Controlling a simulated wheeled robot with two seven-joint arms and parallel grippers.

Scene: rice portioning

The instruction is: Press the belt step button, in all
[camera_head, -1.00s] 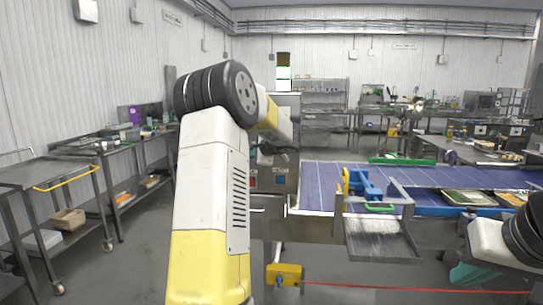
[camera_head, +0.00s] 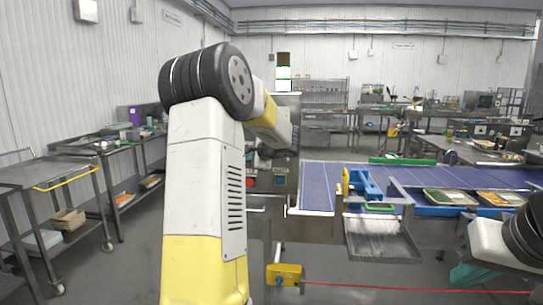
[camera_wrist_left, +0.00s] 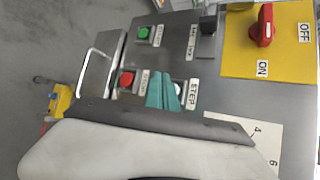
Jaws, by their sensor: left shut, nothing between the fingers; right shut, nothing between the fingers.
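The step button (camera_wrist_left: 179,89) is a pale round button beside the STEP label in the left wrist view, partly hidden by the teal fingertips of my left gripper (camera_wrist_left: 163,93). The fingers are shut and empty, over the panel just left of the button. I cannot tell whether they touch it. The control box (camera_head: 266,203) stands behind my left arm in the head view, where the left fingers are hard to make out. My right gripper (camera_head: 477,275) is shut and empty at the lower right, below the belt.
The panel also has a green button (camera_wrist_left: 144,33), a red button (camera_wrist_left: 127,79), a black selector (camera_wrist_left: 208,26) and a red rotary switch (camera_wrist_left: 265,27). Right of the box runs the blue belt (camera_head: 319,184) with filled trays (camera_head: 450,198). A metal chute (camera_head: 383,246) juts forward.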

